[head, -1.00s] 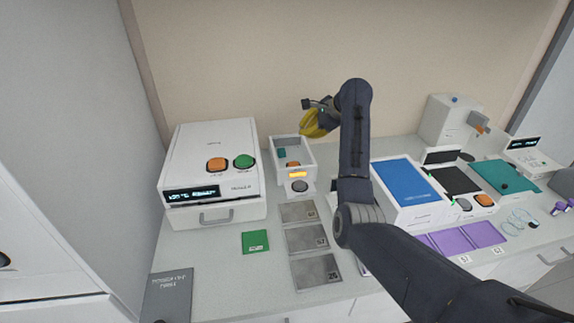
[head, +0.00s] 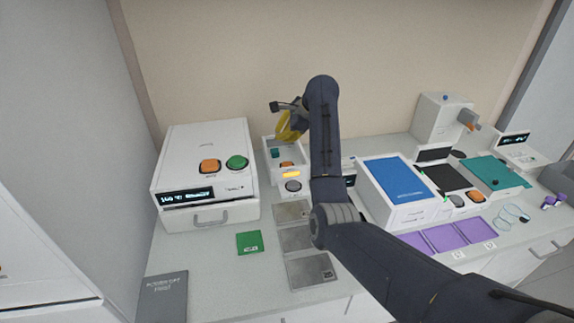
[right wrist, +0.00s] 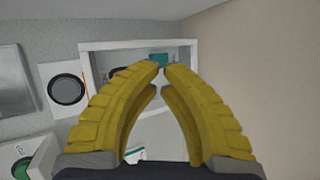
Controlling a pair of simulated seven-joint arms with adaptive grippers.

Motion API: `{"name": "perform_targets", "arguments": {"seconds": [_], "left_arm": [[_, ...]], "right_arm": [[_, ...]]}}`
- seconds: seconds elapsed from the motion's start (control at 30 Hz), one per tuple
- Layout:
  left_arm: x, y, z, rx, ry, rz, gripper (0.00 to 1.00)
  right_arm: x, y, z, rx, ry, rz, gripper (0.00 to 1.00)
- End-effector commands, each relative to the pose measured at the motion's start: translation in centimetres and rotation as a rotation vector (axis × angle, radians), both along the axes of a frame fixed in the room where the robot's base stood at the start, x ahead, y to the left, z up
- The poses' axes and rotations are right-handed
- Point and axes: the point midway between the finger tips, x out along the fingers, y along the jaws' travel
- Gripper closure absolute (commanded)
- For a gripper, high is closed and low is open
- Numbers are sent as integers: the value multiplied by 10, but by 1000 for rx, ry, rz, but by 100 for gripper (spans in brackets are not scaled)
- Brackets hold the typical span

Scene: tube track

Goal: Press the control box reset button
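A large white box (head: 170,180) with a lit display stands at the left in the head view. On its top are an orange button (head: 209,166) and a green button (head: 237,162); the green one also shows in the right wrist view (right wrist: 22,168). A small white tray unit (head: 270,150) with an amber light and a grey round button (head: 293,186) stands right of it; this button also shows in the right wrist view (right wrist: 67,90). I cannot read which is labelled reset. My right gripper (head: 286,136), yellow-fingered, is above the tray, its tips nearly together and empty. My left gripper is out of view.
Grey plates (head: 311,271) and a green card (head: 249,243) lie in front. A blue-topped box (head: 396,178), purple pads (head: 447,236) and other devices stand to the right. The wall is close behind. My right forearm hides part of the middle bench.

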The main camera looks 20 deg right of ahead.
Motion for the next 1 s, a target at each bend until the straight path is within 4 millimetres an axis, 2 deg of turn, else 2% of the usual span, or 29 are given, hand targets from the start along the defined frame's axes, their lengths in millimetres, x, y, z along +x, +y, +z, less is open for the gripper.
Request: {"name": "perform_targets", "arguments": {"seconds": [0.5,0.73,1.0], "left_arm": [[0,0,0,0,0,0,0],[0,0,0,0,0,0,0],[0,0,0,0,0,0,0]], "right_arm": [[-1,0,-58,0,2,0,100],[0,0,-74,0,2,0,100],[0,0,-80,0,0,-1,100]]}}
